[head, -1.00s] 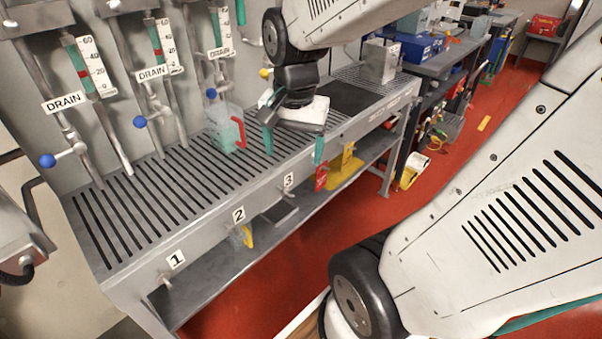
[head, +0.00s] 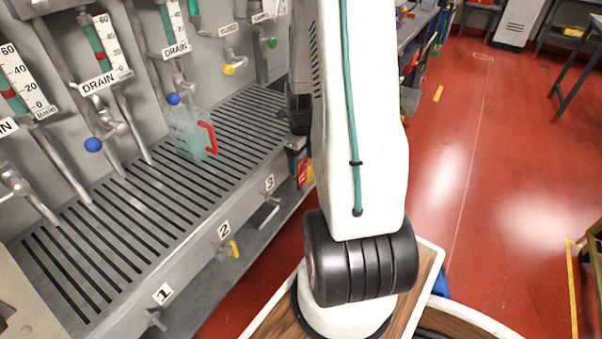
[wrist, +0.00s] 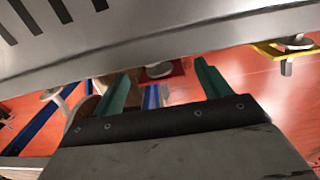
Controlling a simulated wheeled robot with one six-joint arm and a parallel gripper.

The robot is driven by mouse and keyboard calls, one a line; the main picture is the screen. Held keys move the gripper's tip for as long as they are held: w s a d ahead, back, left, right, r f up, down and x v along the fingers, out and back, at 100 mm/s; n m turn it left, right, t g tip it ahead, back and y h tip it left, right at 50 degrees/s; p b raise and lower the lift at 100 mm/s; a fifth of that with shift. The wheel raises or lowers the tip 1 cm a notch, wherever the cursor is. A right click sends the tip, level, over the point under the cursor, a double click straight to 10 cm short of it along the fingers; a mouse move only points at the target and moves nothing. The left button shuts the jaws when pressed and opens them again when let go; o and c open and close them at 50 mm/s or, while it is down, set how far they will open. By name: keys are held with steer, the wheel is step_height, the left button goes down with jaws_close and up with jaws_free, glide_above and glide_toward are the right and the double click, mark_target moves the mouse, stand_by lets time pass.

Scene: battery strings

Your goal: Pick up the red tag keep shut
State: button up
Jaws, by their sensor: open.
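The red tag (head: 304,172) shows at the bench front near label 3 in the head view, partly hidden by my arm. In the wrist view a red piece (wrist: 179,67), likely this tag, sits behind a round metal knob (wrist: 159,71), between and beyond my fingertips. Its writing is not readable. My gripper (wrist: 163,82) is open, with two green fingers apart and nothing held between them. It is just under the bench's front edge in the wrist view. In the head view my arm hides most of it.
The slotted bench (head: 120,220) fills the left, with its front edge (wrist: 150,45) close above my fingers. A yellow tag (head: 234,249) hangs by label 2. A yellow piece (wrist: 270,50) shows at right in the wrist view. A jug with a red handle (head: 190,135) stands on the bench. Red floor is open at right.

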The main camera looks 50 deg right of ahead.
mark_target(302, 168)
step_height(302, 168, down, 5)
steer(key=shift+f, duration=0.15)
steer(key=shift+c, duration=0.3)
steer(key=c, duration=1)
steer(key=shift+s, duration=0.1)
